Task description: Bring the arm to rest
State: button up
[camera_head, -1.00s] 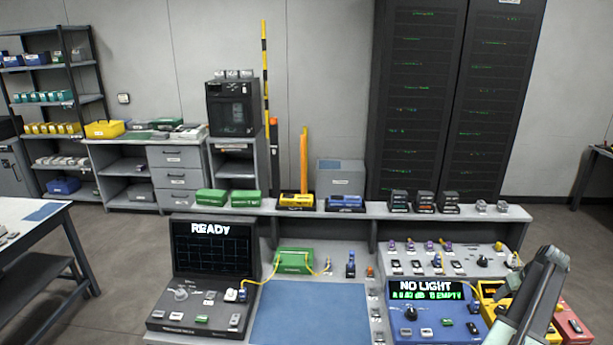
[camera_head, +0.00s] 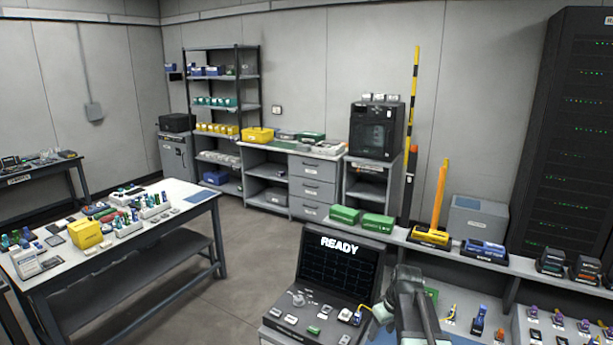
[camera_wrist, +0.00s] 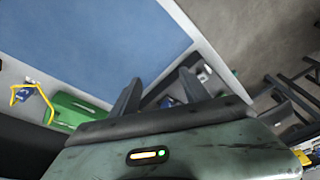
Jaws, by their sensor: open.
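My gripper (camera_wrist: 160,92) shows in the wrist view with its two dark fingers apart and nothing between them. It is near a bench with a blue mat (camera_wrist: 85,40) and a green box (camera_wrist: 78,108). In the head view my arm (camera_head: 412,300) is raised in front of the bench, just right of the console with a READY screen (camera_head: 338,262). The arm partly hides the green box and the mat. I cannot make out the finger gap in the head view.
A side table (camera_head: 75,290) with a yellow box (camera_head: 85,233) and several small parts stands at the left. Shelving (camera_head: 222,110) and a drawer cabinet (camera_head: 313,182) line the back wall. Open floor (camera_head: 250,250) lies between the side table and the bench.

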jog(key=s+a+g, duration=0.1)
jog(key=s+a, duration=0.5)
jog(key=a, duration=0.5)
jog(key=s+d+m+g+h, duration=0.1)
jog(key=s+m, duration=0.3)
jog(key=s, duration=0.2)
jog(key=shift+s+f, duration=0.2)
jog(key=shift+f, duration=0.05)
